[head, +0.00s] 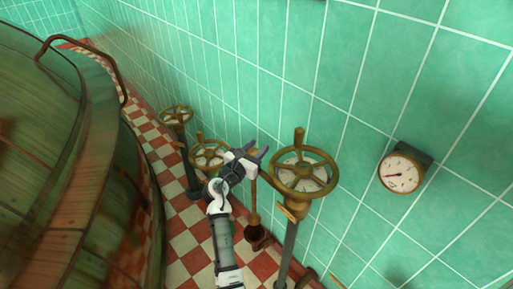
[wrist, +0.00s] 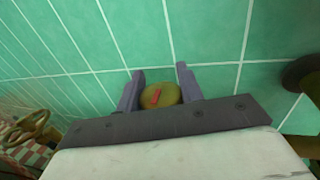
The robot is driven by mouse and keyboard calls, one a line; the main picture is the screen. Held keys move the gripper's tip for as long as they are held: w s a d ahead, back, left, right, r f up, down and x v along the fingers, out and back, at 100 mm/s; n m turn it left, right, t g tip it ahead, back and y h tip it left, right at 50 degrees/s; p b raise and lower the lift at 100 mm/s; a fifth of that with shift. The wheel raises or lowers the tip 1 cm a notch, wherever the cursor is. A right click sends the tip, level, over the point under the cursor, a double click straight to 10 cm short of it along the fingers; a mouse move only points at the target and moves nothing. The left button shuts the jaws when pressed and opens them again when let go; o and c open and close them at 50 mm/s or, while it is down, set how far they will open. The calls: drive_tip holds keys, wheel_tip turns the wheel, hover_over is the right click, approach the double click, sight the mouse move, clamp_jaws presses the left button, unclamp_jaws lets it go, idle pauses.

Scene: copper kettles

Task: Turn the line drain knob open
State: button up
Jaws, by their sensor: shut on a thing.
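A round brass knob (wrist: 159,95) with a red mark on its face shows in the wrist view, near the green tiled wall. The red mark lies at a slant. My gripper (wrist: 160,76) has its two purple fingers on either side of this knob and is shut on it. In the head view my gripper (head: 256,152) is by the wall, just left of the large brass handwheel. The knob is mostly hidden by the fingers there. A thin brass pipe (head: 253,200) runs down below the gripper.
A large brass handwheel (head: 304,172) stands close on the right, with a round gauge (head: 401,173) beyond it. Smaller handwheels (head: 209,155) (head: 175,116) stand to the left. A big copper kettle (head: 50,170) fills the left side, above a red and white checked floor (head: 190,240).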

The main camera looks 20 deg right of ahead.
drive_tip(key=shift+r+p, duration=0.15)
drive_tip(key=shift+p, duration=0.3)
drive_tip(key=n+t+y+p, duration=0.1)
drive_tip(key=p, duration=0.1)
drive_tip(key=n+t+y+p, duration=0.1)
drive_tip(key=p, duration=0.1)
drive_tip(key=shift+a+r+t, duration=0.1)
drive_tip(key=shift+r+t, duration=0.1)
drive_tip(key=shift+t, duration=0.1)
drive_tip(key=n+y+p, duration=0.1)
drive_tip(key=n+t+y+p, duration=0.1)
drive_tip(key=p, duration=0.1)
drive_tip(key=t+y+p, duration=0.1)
drive_tip(key=p, duration=0.1)
drive_tip(key=shift+w+a+f+n+y, duration=0.2)
drive_tip(key=shift+f+n+y, duration=0.1)
drive_tip(key=shift+n, duration=0.1)
drive_tip(key=shift+w+a+f+n+t+y+p, duration=0.1)
drive_tip(key=shift+a+n+t+y+p, duration=0.05)
drive_tip(key=shift+n+t+y+p, duration=0.45)
drive_tip(key=o, duration=1)
